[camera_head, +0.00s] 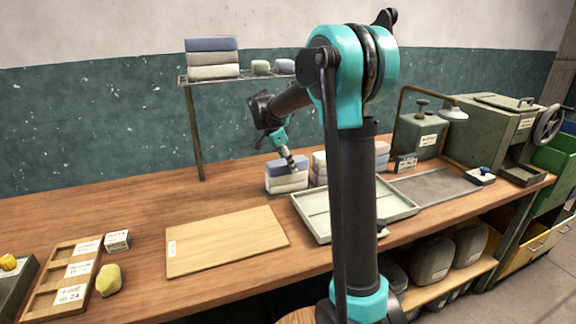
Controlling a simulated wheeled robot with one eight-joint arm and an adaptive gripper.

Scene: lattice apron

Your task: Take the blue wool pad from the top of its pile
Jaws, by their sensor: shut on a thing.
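A small pile of folded pads stands on the workbench behind the pale tray. Its top is a blue wool pad (275,164), with whitish pads (287,183) under it. My gripper (291,163) reaches down from the upper left and is shut on the blue pad. The fingertips are small and partly merge with the pad. I cannot tell whether any gap shows between the blue pad and the one below.
Beside it stand a whitish pile (319,168) and a blue-topped pile (382,148), partly behind my arm. A wire shelf (187,79) above holds another blue-topped pile (211,44). The pale tray (312,219) and a wooden board (225,240) lie in front.

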